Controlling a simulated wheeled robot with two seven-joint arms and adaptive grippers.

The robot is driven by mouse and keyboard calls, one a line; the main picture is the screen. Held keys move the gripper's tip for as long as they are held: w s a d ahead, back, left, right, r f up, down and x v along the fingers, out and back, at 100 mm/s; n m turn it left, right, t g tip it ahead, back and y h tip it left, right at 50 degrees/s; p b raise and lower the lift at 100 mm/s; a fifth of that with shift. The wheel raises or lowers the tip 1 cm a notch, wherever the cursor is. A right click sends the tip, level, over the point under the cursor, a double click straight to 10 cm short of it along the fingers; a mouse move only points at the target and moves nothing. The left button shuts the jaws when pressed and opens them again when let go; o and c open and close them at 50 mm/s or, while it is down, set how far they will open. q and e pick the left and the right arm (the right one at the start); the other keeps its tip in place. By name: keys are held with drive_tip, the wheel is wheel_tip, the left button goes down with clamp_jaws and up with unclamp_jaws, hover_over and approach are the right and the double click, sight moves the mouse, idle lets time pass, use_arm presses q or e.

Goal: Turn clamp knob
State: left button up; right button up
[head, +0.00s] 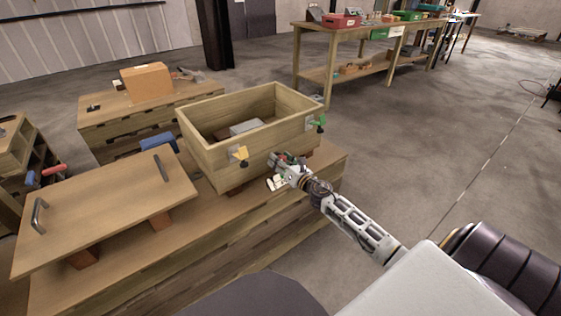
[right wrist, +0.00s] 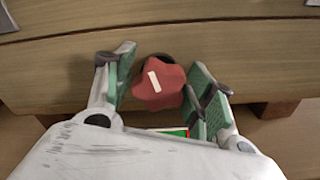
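A wooden box (head: 205,160) stands on the low workbench. A red clamp knob (right wrist: 158,86) with a pale stripe is on the wooden face in the right wrist view. My right gripper (head: 278,170) is at the box's near right side. In the right wrist view my right gripper (right wrist: 163,84) is open, with its green-padded fingers on either side of the red knob. A gap shows at the left finger; contact at the right finger cannot be told. A yellow knob (head: 240,153) and a green knob (head: 318,122) are also on the box. My left gripper is out of view.
A wooden lid-like panel (head: 100,205) with two dark handles lies left of the box on the workbench. A grey block (head: 245,127) is inside the box. Another bench with a cardboard box (head: 146,82) stands behind. The floor to the right is clear.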

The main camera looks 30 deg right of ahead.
drive_tip(key=c, duration=0.7)
drive_tip(key=shift+o, duration=0.2)
drive_tip(key=shift+m, duration=0.3)
